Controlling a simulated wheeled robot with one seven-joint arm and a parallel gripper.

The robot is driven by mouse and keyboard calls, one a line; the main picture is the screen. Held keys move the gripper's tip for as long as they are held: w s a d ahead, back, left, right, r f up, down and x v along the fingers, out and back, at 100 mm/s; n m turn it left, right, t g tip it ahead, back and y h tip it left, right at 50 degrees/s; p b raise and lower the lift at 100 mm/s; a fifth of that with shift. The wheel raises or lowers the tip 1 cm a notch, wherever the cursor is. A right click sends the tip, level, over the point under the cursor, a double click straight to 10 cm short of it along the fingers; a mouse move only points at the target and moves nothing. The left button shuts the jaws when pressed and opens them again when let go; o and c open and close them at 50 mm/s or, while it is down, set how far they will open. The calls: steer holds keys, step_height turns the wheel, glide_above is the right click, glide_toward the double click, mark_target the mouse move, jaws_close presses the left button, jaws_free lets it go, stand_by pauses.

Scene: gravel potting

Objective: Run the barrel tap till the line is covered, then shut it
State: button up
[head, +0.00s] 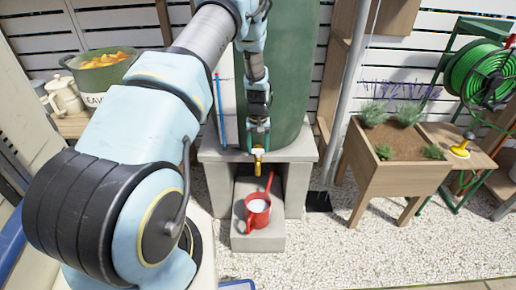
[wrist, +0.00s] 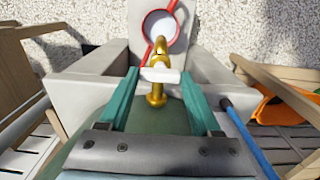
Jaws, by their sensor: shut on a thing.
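A green barrel (head: 284,95) stands on a concrete stand. Its brass tap (head: 257,168) sticks out low at the front; it also shows in the wrist view (wrist: 156,95). My gripper (head: 258,146) is at the tap, its teal fingers (wrist: 160,76) shut on the pale tap handle (wrist: 160,75) lying crosswise between them. A red can (head: 258,212) stands below the tap on a concrete block; its round opening (wrist: 160,27) shows a whitish inside. I cannot make out a line in the can, its water level, or a stream from the spout.
The concrete stand (head: 212,155) flanks the can on both sides. A blue rod (head: 220,112) stands left of the tap. A wooden planter (head: 398,178) and a green hose reel (head: 478,72) stand to the right. A green pot (head: 100,75) is at the left. Gravel in front is open.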

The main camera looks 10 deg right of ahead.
stand_by(0.4)
steer(key=o, duration=1.4)
step_height(320, 180, up, 11)
steer(key=shift+f+b, duration=0.1)
steer(key=shift+b, duration=0.65)
